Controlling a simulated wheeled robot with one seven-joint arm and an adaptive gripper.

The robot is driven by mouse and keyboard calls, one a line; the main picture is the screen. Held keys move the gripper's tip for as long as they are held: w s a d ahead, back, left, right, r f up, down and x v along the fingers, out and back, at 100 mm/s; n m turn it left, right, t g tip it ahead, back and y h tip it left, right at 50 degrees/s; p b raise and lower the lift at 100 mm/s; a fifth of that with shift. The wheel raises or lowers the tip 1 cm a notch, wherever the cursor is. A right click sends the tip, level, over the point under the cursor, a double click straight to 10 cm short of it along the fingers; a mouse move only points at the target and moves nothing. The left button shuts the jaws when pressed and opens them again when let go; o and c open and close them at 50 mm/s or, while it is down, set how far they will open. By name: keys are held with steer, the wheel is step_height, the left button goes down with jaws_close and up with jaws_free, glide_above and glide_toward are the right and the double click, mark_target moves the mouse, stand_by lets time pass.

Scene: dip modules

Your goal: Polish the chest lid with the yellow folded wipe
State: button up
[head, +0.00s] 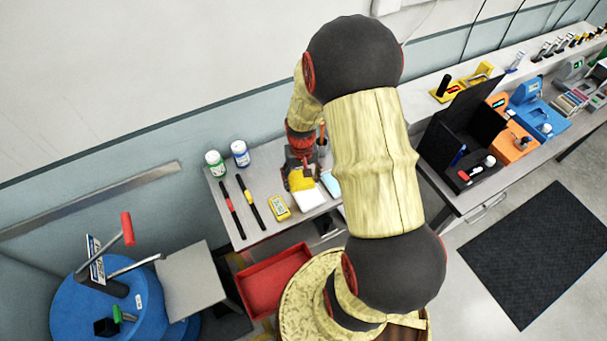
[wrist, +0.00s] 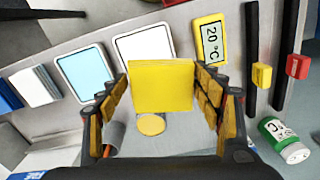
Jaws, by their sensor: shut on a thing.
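My gripper (head: 300,178) is over the narrow grey bench, pointing down. In the wrist view my gripper (wrist: 164,95) is shut on the yellow folded wipe (wrist: 162,86), a flat square held between the two padded fingers. The wipe also shows in the head view (head: 302,182), just above or at the edge of a white pad (head: 308,199); I cannot tell whether it touches anything. The white pad also shows in the wrist view (wrist: 145,47), beyond the wipe. I cannot make out a chest or its lid for certain in either view.
On the bench are a light blue pad (wrist: 86,72), a yellow thermometer (head: 279,207), two dark-handled tools, a green-labelled bottle (head: 214,163) and a blue-labelled bottle (head: 240,153). A red tray (head: 272,282) is below the front edge. A black open box (head: 462,125) stands right.

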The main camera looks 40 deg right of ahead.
mark_target(302, 195)
steer(key=shift+f+b, duration=1.75)
steer(key=shift+f, duration=1)
steer(key=shift+f+b, duration=0.35)
steer(key=shift+f, duration=0.2)
steer(key=shift+r, duration=0.15)
steer(key=shift+r+p, duration=2.45)
steer(key=shift+r, duration=0.95)
steer(key=shift+a, duration=0.1)
